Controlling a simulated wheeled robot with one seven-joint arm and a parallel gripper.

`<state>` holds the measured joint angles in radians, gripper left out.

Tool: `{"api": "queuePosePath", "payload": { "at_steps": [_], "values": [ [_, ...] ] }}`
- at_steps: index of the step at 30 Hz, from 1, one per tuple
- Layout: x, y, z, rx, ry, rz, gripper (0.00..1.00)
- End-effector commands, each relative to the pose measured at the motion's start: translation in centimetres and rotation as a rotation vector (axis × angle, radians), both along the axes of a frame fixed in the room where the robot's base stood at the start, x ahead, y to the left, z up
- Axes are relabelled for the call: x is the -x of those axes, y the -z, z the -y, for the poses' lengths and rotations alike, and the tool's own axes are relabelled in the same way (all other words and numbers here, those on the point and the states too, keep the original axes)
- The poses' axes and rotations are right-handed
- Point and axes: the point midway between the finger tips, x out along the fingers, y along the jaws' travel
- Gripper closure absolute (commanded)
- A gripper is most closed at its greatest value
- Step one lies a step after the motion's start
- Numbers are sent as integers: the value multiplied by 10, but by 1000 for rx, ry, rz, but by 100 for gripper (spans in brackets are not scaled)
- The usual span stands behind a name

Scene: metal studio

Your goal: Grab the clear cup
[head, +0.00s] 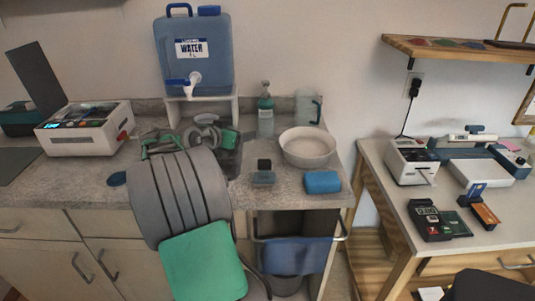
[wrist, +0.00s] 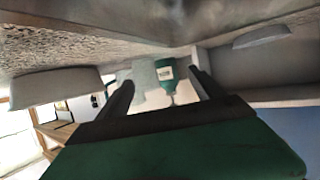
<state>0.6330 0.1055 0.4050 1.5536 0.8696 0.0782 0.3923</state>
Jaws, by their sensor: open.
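The clear cup (head: 306,107) stands upright at the back of the counter, against the wall, with a dark green handle on its right side. It is just right of the soap bottle (head: 265,115) and behind the white bowl (head: 308,147). In the wrist view, which looks upside down, my gripper (wrist: 162,82) is open, with two dark fingers apart and nothing held between them. A green bottle (wrist: 165,72) shows in the gap beyond the fingers. A pale grey shape beside it may be the cup; I cannot tell.
A blue water jug (head: 207,55) stands on a white stand at the back. A dish rack (head: 228,160) is partly hidden by my arm. The bowl also shows in the wrist view (wrist: 55,86).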

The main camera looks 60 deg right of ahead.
Motion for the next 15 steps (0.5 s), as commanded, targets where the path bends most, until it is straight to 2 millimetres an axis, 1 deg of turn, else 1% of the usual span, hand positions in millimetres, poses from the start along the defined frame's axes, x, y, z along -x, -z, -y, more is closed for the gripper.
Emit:
{"api": "queuePosePath", "payload": {
  "at_steps": [1, 3, 4, 7, 11, 15],
  "values": [
    [14, 16, 18, 38, 50, 0, 23],
    [27, 15, 32, 75, 90, 2, 23],
    [30, 14, 36, 82, 98, 2, 23],
    [33, 13, 50, 88, 103, 2, 23],
    [36, 17, 67, 86, 101, 1, 23],
    [42, 23, 91, 83, 101, 1, 23]
  ]
}}
